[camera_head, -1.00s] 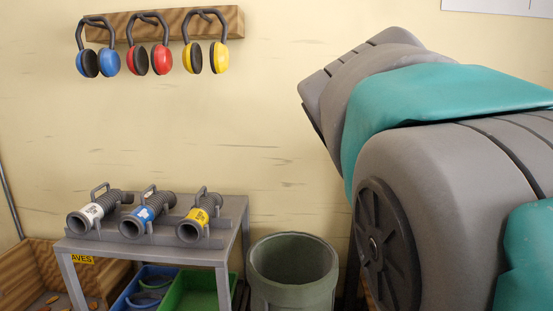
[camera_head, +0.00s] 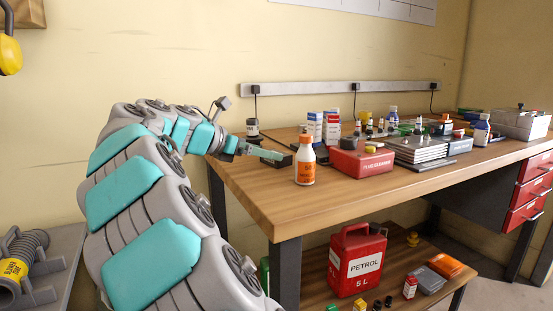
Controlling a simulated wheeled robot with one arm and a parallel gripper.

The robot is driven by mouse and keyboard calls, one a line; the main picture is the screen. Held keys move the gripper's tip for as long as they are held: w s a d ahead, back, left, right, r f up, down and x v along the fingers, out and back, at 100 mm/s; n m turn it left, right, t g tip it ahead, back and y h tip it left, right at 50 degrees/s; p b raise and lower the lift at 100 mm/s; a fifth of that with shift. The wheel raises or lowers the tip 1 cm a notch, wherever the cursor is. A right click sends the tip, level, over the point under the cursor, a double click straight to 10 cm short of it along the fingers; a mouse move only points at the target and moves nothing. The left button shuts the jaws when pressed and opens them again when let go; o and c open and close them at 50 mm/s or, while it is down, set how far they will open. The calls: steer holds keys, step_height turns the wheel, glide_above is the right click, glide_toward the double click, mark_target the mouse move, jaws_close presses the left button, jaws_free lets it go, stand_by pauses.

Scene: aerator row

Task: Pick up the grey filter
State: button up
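I cannot pick out the grey filter with certainty. A flat grey block (camera_head: 426,280) lies beside a flat orange block (camera_head: 445,265) on the bench's lower shelf, at the right. On the bench top, a stack of flat grey pieces (camera_head: 418,151) sits right of a red box (camera_head: 361,161). Both are small in view. My gripper (camera_head: 268,154) is over the left end of the bench top, left of an orange-and-white bottle (camera_head: 305,163) and close to a dark, low block (camera_head: 279,161). Its fingers are seen edge-on, so their opening does not show.
The wooden bench top (camera_head: 262,197) holds several bottles and boxes along its back. A red petrol can (camera_head: 357,260) stands on the lower shelf. A grey stand (camera_head: 62,262) with a yellow-banded hose (camera_head: 18,264) is at the left. The bench's front strip is mostly clear.

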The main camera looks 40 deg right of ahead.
steer(key=x, duration=0.5)
steer(key=shift+d+r, duration=0.15)
steer(key=shift+w, duration=0.1)
steer(key=c, duration=1)
